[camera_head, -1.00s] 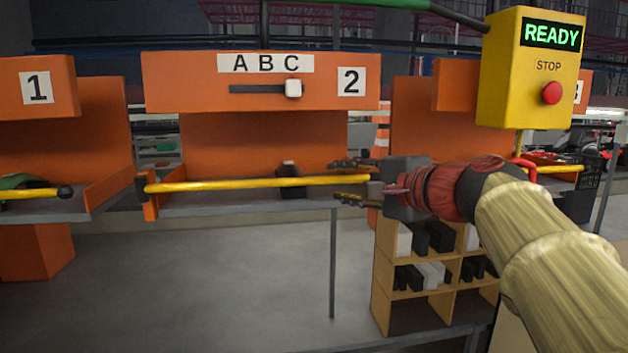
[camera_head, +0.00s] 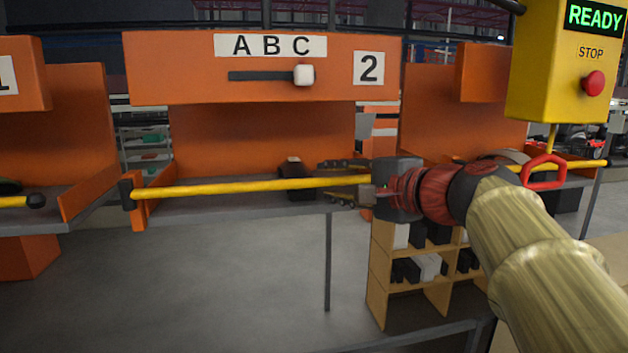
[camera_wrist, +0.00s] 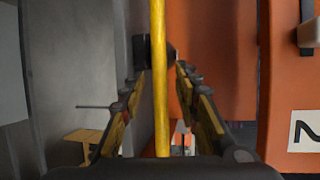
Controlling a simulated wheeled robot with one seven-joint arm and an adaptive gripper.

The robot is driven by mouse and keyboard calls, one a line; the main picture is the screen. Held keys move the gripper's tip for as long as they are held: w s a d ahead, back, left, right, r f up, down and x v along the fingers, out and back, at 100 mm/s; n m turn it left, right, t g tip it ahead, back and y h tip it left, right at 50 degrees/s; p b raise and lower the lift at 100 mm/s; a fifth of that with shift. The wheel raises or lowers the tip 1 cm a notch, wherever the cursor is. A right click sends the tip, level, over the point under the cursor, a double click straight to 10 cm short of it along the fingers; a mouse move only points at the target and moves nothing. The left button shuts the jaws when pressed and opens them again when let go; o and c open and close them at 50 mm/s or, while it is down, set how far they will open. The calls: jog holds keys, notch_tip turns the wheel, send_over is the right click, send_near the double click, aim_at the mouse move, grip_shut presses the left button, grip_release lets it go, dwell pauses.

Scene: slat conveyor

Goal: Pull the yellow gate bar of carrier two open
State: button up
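The yellow gate bar (camera_head: 230,188) of carrier two (camera_head: 200,75) runs almost level across the front of its tray (camera_head: 215,207), from a dark pivot (camera_head: 126,194) at the left. My gripper (camera_head: 345,181) is at the bar's right end, its fingers above and below the bar. In the wrist view the bar (camera_wrist: 159,90) stands between the two open fingers, with a gap visible on both sides. The bar's right tip is hidden by my gripper. A dark block (camera_head: 294,182) sits on the tray behind the bar; it also shows in the wrist view (camera_wrist: 146,50).
A white slider (camera_head: 304,75) sits under C on carrier two. Carrier one (camera_head: 20,75) is to the left. A yellow READY/STOP box (camera_head: 555,75) hangs at the right, near my arm. A shelf (camera_head: 378,285) stands below my gripper. Floor at lower left is clear.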

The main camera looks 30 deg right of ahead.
jog(key=shift+c, duration=0.5)
jog(key=shift+w, duration=0.1)
jog(key=shift+c, duration=1.3)
grip_shut()
